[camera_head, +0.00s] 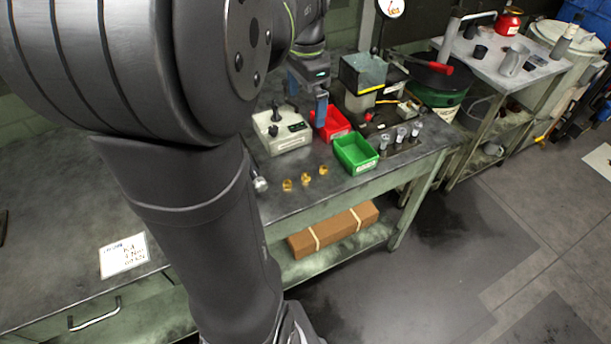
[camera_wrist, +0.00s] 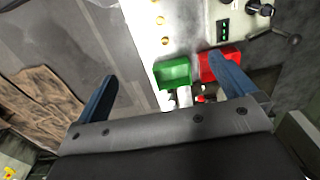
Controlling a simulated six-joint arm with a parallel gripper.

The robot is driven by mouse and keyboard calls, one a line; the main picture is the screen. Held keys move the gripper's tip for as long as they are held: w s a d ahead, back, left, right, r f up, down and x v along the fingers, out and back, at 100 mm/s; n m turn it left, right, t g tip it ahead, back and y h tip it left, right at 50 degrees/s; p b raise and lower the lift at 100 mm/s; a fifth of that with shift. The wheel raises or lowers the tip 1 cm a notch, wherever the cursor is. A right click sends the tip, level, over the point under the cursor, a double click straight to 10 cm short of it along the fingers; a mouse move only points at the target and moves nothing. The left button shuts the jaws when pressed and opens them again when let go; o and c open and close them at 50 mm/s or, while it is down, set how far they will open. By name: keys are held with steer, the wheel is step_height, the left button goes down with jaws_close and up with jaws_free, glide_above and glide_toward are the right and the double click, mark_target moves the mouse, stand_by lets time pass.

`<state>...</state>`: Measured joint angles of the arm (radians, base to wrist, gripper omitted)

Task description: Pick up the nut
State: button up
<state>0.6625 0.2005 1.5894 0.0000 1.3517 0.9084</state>
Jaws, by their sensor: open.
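Three small brass nuts lie in a row on the workbench's front part in the head view: a left nut (camera_head: 287,185), a middle nut (camera_head: 305,179) and a right nut (camera_head: 323,170). In the wrist view they show near the top, the lowest of them (camera_wrist: 165,41) just above the green bin. My gripper (camera_head: 308,105) has blue fingers and hangs over the bench near the red bin, behind the nuts. In the wrist view my gripper (camera_wrist: 163,67) is open, its fingers wide apart with nothing held between them.
A green bin (camera_head: 356,153) and a red bin (camera_head: 333,124) stand right of the nuts. A pale control box (camera_head: 281,136) with a lever is behind them. Several metal cylinders (camera_head: 401,135) stand at the right.

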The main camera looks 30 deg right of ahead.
steer(key=shift+c, duration=0.2)
steer(key=c, duration=1.1)
steer(key=a+f+h, duration=0.4)
steer(key=a+f, duration=0.3)
steer(key=a, duration=0.1)
steer(key=x, duration=1.1)
steer(key=d+x, duration=0.1)
steer(key=x, duration=0.5)
steer(key=shift+d+f, duration=0.1)
steer(key=shift+d, duration=0.05)
